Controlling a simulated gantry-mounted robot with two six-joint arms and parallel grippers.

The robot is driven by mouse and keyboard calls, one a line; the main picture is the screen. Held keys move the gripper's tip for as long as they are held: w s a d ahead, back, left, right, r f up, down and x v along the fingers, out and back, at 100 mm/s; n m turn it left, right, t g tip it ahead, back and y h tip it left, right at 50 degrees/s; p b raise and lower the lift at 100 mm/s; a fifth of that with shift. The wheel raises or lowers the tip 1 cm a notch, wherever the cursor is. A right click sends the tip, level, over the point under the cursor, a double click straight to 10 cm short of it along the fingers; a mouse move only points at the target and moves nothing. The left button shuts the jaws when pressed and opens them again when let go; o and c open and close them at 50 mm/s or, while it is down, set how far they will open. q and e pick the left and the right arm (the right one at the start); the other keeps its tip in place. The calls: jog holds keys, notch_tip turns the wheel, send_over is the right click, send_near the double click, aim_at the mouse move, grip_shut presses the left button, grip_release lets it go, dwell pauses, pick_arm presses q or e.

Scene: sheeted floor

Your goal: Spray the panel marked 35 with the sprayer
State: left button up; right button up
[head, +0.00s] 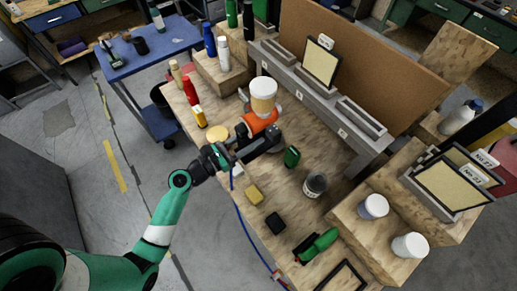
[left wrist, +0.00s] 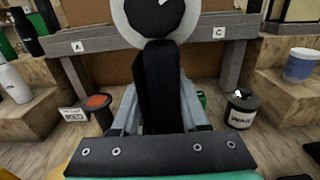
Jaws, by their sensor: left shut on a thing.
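The sprayer (head: 260,121) is orange with a pale cup on top, and sits over the bench at its middle left. My left gripper (head: 270,138) is shut on it; the fingers and arm hide its lower part. In the left wrist view a round white part with a dark centre (left wrist: 157,18) fills the top middle, above the dark gripper parts. A framed pale panel (head: 321,63) stands on the grey rack, behind and right of the sprayer; its tag is too small to read. Other framed panels (head: 451,186) lean at the right, with tags not clearly legible. My right gripper is out of view.
Bottles (head: 191,91) stand along the bench's left side. A green block (head: 292,157), a dark can (head: 316,184) and white cups (head: 373,206) are to the right. The grey rack (head: 340,118) and brown board (head: 365,55) close off the back. A blue hose (head: 252,243) hangs at the front edge.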

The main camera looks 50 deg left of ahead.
pick_arm(q)
jog(key=a+p, duration=0.1)
jog(key=a, duration=1.3)
jog(key=shift+r, duration=0.1)
